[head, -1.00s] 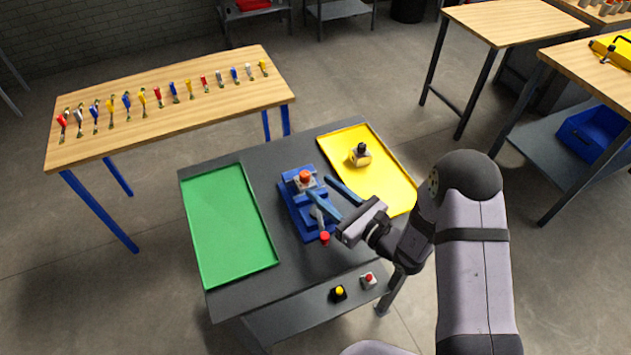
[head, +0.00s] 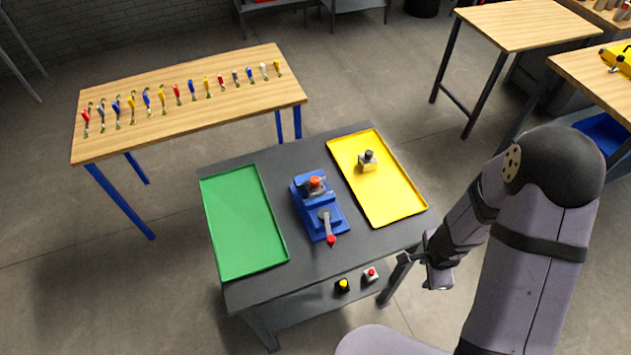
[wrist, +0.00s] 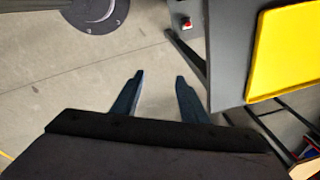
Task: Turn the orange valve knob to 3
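The orange valve knob (head: 316,181) sits on top of a small block held in a blue vise (head: 324,212) in the middle of the grey workbench. Any marks or numbers around the knob are too small to read. My gripper (head: 438,278) is off the bench's right front side in the head view, well apart from the knob. In the wrist view my gripper (wrist: 160,80) shows two dark fingers spread apart, with only floor between them. The knob and vise are not in the wrist view.
A green tray (head: 281,246) lies left of the vise. A yellow tray (head: 419,206) lies right, holding a block with a black knob (head: 369,155). The vise handle has a red end (head: 331,240). Yellow (head: 343,285) and red (head: 371,273) buttons are at the bench front.

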